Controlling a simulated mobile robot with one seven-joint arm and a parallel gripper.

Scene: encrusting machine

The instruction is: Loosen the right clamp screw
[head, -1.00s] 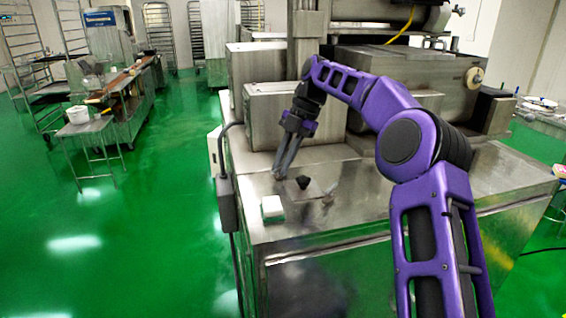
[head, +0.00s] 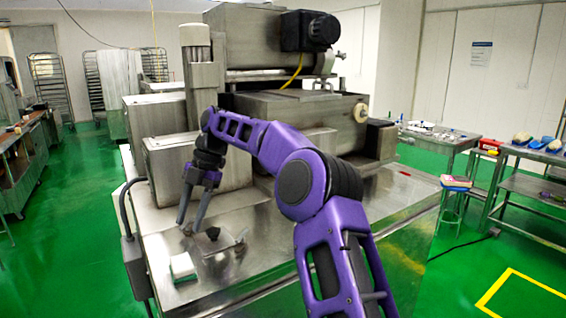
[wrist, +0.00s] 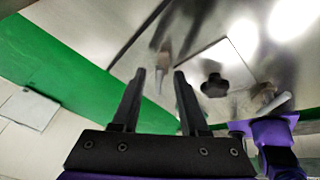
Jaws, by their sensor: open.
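A black knob (head: 212,233) sits on a square metal plate on the machine's steel top; it also shows in the wrist view (wrist: 214,86). A small metal piece, seemingly a clamp screw (head: 241,236), stands at the right edge of this plate. A similar small metal piece (wrist: 163,65) shows left of the plate in the wrist view, in line with the gap between my fingertips. My gripper (head: 189,226) points down left of the knob, open and empty, with its tips close to that left piece. Whether they touch it I cannot tell.
A white-and-green block (head: 182,268) lies on the steel top near the front left edge. Steel housings (head: 200,168) rise behind my gripper. The steel top right of the plate looks clear. Tables with tools stand at the far right.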

